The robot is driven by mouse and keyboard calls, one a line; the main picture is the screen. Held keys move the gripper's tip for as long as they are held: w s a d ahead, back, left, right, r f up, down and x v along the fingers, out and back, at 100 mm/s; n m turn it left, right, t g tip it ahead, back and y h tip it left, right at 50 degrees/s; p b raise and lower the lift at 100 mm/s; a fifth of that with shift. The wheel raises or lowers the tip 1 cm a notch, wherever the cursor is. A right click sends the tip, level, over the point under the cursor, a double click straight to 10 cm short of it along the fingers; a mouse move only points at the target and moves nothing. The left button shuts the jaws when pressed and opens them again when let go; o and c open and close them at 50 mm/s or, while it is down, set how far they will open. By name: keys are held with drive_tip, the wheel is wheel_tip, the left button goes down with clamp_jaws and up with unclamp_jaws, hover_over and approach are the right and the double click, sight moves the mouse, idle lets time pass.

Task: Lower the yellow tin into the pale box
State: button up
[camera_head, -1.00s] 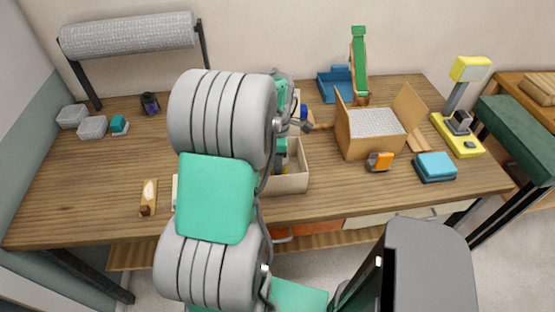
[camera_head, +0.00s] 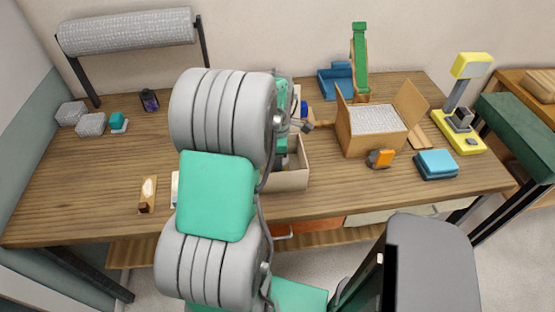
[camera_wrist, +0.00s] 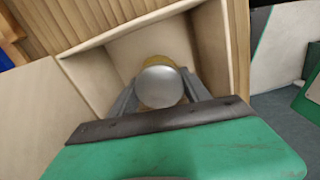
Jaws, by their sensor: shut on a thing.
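The yellow tin (camera_wrist: 160,61) shows in the wrist view as a round grey top with a yellow edge behind it. My gripper (camera_wrist: 160,92) is shut on it, with a grey finger on each side. The tin is within the walls of the pale box (camera_wrist: 103,76); whether it touches the floor cannot be told. In the head view the open pale box (camera_head: 290,180) stands near the table's front middle. My arm covers its left part, and the tin cannot be made out there.
A cardboard box (camera_head: 362,146) with grey filling stands right of the pale box. An orange item (camera_head: 384,159) and blue block (camera_head: 436,164) lie near it. A yellow lamp-like device (camera_head: 460,125) stands far right. The table's left middle is mostly clear.

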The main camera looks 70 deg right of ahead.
drive_tip(key=shift+f+b, duration=0.3)
drive_tip(key=shift+f, duration=0.2)
idle(0.3)
drive_tip(key=o, duration=1.6)
drive_tip(key=shift+c, duration=0.2)
